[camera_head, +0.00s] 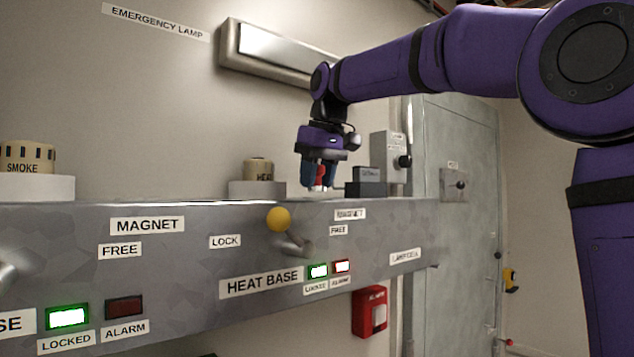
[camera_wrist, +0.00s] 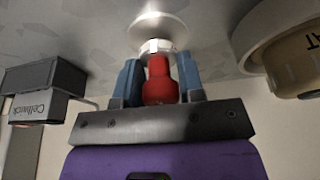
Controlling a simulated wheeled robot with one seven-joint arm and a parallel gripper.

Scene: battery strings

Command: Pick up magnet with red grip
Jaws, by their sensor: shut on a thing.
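The magnet's red grip (camera_head: 320,176) shows between the fingers of my gripper (camera_head: 319,180), just above the shelf top at the right. In the wrist view the red grip (camera_wrist: 160,82) sits upright between the two blue-grey fingers of my gripper (camera_wrist: 159,82), which are shut on it. A silver collar and a round, shiny metal disc (camera_wrist: 158,27) are at the far end of the grip, by the grey shelf surface. I cannot tell whether the disc touches the shelf.
The heat detector (camera_head: 257,172) on its white base stands left of my gripper. A dark grey box (camera_head: 368,182) stands close on the right. A yellow-knobbed lever (camera_head: 278,219) sticks out of the shelf front (camera_head: 190,262). The smoke detector (camera_head: 28,160) is far left.

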